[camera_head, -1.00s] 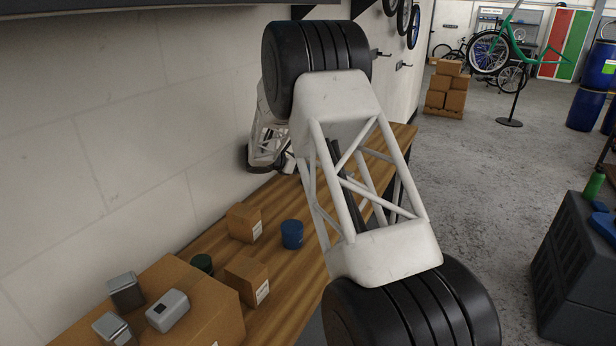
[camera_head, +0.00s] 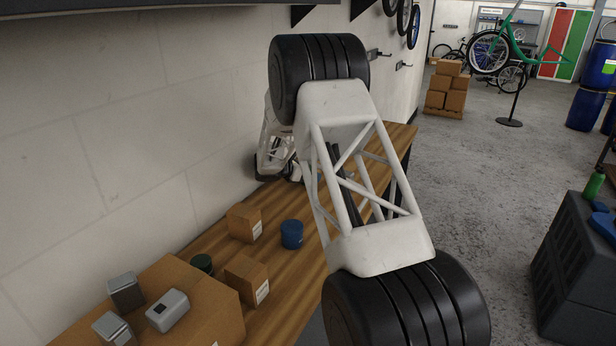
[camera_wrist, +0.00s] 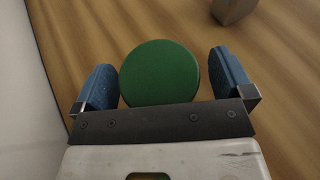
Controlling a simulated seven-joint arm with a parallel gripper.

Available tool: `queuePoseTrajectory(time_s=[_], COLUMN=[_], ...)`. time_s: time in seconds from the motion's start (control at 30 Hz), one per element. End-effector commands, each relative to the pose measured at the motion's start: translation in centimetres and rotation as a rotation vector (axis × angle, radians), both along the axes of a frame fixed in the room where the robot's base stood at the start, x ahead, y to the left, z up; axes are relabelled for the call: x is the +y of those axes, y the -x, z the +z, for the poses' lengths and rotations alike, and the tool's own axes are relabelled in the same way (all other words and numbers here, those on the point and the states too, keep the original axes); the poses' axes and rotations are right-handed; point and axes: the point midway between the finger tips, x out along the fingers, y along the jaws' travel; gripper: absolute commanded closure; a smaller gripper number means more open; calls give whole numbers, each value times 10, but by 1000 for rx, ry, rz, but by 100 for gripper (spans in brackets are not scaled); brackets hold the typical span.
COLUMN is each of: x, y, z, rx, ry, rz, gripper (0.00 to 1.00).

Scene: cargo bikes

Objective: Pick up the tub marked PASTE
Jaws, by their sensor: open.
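A round green-lidded tub (camera_wrist: 160,73) stands on the wooden bench in the wrist view, seen from above. My gripper (camera_wrist: 163,78) is open, with one blue finger on each side of this tub. The left finger looks close to the lid and a gap shows at the right; I cannot tell whether either touches. No label reads on the lid. In the head view a blue tub (camera_head: 291,234) and a dark green tub (camera_head: 202,263) stand on the bench. I cannot read PASTE on any tub. My arm hides part of the bench there.
Two small cartons (camera_head: 244,222) (camera_head: 246,279) stand by the tubs. A larger carton (camera_head: 200,300) with grey metal boxes on it is at the near end. The wall (camera_head: 110,150) runs along the bench's left side. A greyish object (camera_wrist: 232,10) lies beyond the tub in the wrist view.

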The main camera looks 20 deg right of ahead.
Motion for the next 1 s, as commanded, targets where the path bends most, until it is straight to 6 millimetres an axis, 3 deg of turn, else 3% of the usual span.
queuePoseTrajectory(time_s=[0.13,0.53,1.0], x=[0,0,0], y=[0,0,0], z=[0,0,9], rx=[0,0,-1], ry=[0,0,1], rz=[0,0,0], gripper=[1,60,60])
